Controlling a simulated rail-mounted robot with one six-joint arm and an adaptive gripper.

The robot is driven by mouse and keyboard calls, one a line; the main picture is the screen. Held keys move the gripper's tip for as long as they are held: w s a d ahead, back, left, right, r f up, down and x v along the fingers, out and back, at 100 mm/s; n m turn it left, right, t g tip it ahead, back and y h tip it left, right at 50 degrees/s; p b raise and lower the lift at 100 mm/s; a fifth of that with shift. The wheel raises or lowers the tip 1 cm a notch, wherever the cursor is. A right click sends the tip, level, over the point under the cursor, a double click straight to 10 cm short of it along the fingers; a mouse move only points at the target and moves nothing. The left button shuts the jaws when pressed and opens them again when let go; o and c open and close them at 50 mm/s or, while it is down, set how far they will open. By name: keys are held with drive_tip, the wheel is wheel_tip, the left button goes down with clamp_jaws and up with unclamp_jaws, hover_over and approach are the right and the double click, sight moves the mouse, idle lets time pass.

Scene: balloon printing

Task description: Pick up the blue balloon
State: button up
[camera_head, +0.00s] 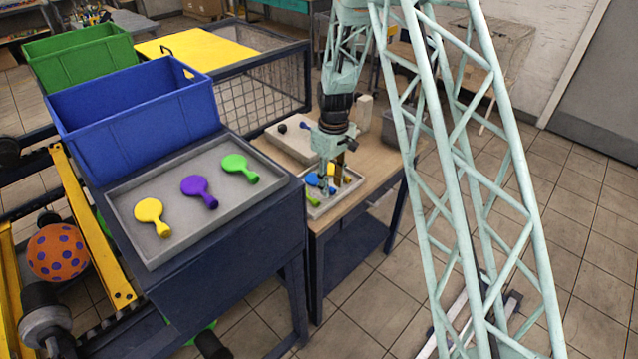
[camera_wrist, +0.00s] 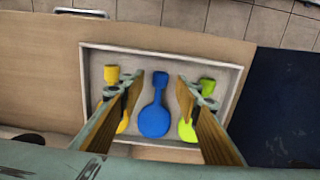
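The blue balloon (camera_wrist: 154,118) lies flat in a shallow light tray (camera_wrist: 232,74) on the wooden table, with its neck pointing up in the wrist view. A yellow balloon (camera_wrist: 111,76) lies to its left and a green balloon (camera_wrist: 187,131) to its right, both partly hidden by my fingers. My gripper (camera_wrist: 155,90) is open, its two fingers above the tray with the blue balloon between them in the wrist view. The fingers look clear of it. In the head view, my gripper (camera_head: 328,183) is low over the small tray, and the blue balloon (camera_head: 312,179) shows partly beside the fingers.
A grey tray (camera_head: 150,190) with yellow, purple and green balloons stands on the dark stand at left. Blue (camera_head: 140,115) and green (camera_head: 85,55) bins are behind it. A pale box (camera_head: 290,140) sits on the wooden table (camera_head: 375,180) near my gripper.

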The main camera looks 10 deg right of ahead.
drive_tip(key=shift+f, duration=0.45)
drive_tip(key=shift+c, duration=0.4)
drive_tip(key=c, duration=0.7)
drive_tip(key=shift+o, duration=0.2)
